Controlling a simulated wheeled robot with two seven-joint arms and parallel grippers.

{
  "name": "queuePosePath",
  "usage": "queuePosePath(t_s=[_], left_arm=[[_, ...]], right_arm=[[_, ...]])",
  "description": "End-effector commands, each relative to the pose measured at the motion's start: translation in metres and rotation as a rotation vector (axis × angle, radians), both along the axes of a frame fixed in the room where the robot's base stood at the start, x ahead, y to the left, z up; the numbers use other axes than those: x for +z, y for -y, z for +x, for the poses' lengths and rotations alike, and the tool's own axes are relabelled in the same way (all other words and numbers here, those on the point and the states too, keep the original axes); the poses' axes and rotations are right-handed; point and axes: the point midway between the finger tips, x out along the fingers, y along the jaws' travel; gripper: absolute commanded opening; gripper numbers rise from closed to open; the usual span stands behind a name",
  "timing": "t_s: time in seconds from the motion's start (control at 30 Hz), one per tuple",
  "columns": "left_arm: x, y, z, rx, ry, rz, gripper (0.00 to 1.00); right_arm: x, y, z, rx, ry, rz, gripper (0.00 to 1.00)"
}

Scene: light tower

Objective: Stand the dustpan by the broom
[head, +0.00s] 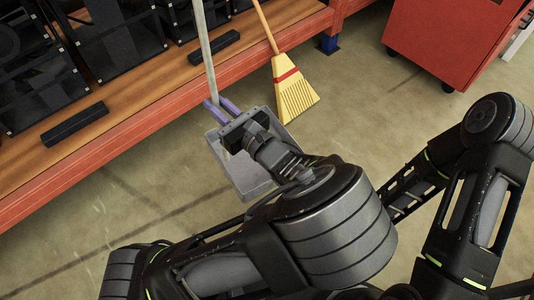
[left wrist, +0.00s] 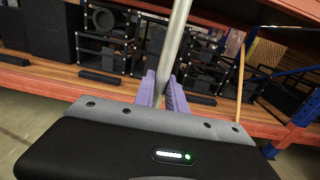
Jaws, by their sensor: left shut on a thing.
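The dustpan is a grey pan (head: 246,178) with a long pale handle (head: 204,45) that rises up past the shelf edge. My left gripper (head: 219,105) has its purple fingers shut on the handle, above the pan. In the left wrist view the handle (left wrist: 174,45) runs up from between the fingers (left wrist: 162,92). My gripper and wrist cover part of the pan, and I cannot tell whether it touches the floor. The broom (head: 293,92), with yellow bristles and a red band, leans upright against the shelf edge, right of the dustpan. My right gripper is out of view.
An orange-edged shelf (head: 160,110) with a wooden deck holds black framed units (head: 110,35) and dark bars (head: 75,124). A red cabinet (head: 450,40) on casters stands at the back right. The concrete floor (head: 355,95) between broom and cabinet is clear.

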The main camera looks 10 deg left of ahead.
Motion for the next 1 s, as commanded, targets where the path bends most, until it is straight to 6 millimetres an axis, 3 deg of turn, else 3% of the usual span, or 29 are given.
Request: queuePosePath(t_s=[0.57,0.77,1.0], left_arm=[[-0.001,-0.001,0.009,-0.013,0.005,0.000,0.00],[-0.009,-0.005,0.041,-0.066,0.005,-0.002,0.00],[-0.039,-0.016,0.109,-0.207,0.003,-0.003,0.00]], right_arm=[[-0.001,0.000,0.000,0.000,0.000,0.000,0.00],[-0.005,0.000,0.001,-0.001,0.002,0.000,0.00],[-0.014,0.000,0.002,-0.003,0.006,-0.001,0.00]])
